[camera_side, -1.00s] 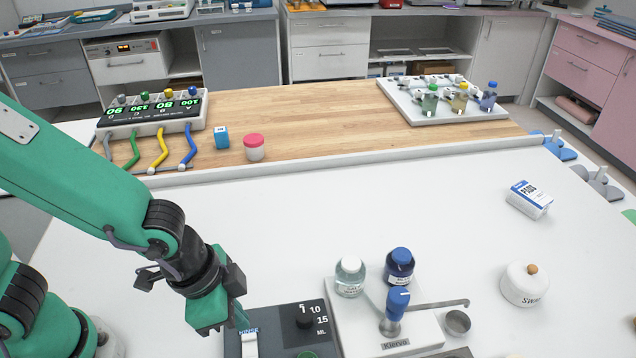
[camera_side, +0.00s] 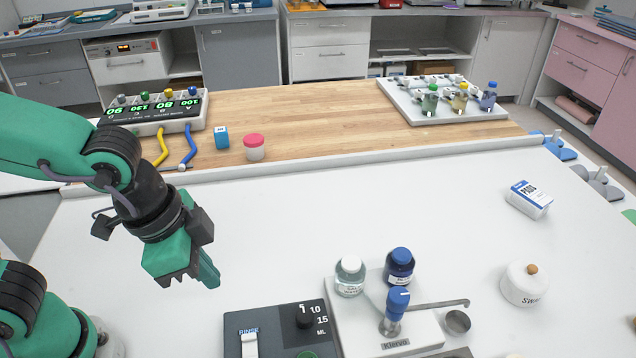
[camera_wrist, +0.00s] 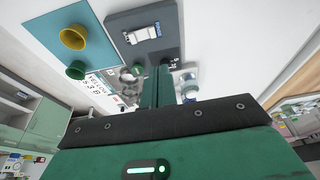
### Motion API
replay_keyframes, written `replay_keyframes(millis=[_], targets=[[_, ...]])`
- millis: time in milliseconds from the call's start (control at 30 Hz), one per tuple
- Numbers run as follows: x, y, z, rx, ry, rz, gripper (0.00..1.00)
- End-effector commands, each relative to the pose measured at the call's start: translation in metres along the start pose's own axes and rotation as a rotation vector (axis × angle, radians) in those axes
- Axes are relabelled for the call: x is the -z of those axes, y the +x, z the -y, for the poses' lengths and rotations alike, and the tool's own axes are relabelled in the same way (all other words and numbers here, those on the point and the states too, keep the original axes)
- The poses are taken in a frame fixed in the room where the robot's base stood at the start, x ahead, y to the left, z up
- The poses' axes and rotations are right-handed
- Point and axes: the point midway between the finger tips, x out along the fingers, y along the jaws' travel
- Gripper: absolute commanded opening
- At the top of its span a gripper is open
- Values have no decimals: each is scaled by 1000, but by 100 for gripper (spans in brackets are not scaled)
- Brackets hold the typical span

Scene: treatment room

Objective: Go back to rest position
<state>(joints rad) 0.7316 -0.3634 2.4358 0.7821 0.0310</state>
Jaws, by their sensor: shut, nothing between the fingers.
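My gripper (camera_side: 200,272) is green with dark parts and hangs over the white table at the left in the side view. Its fingers are together with nothing between them, above and left of the dark rinse unit. In the wrist view the shut fingers (camera_wrist: 156,85) point away from the camera over the table. The dark rinse unit (camera_side: 280,318) has a white switch and a black knob; it also shows in the wrist view (camera_wrist: 150,22). My gripper is apart from it.
A white stand (camera_side: 425,332) holds a clear bottle (camera_side: 350,276), a dark blue bottle (camera_side: 399,268) and a blue-topped tap. A white lidded jar (camera_side: 524,286) and a pads box (camera_side: 529,199) stand right. The wrist view shows yellow (camera_wrist: 74,37) and green cups. The table's middle is clear.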

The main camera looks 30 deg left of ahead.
Motion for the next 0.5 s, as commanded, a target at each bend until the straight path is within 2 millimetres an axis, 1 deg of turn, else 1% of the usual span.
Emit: replay_keyframes(millis=[367, 500], targets=[[0, -1, 0, 1, -1, 0, 0], [-1, -3, 5, 5, -18, -4, 0]])
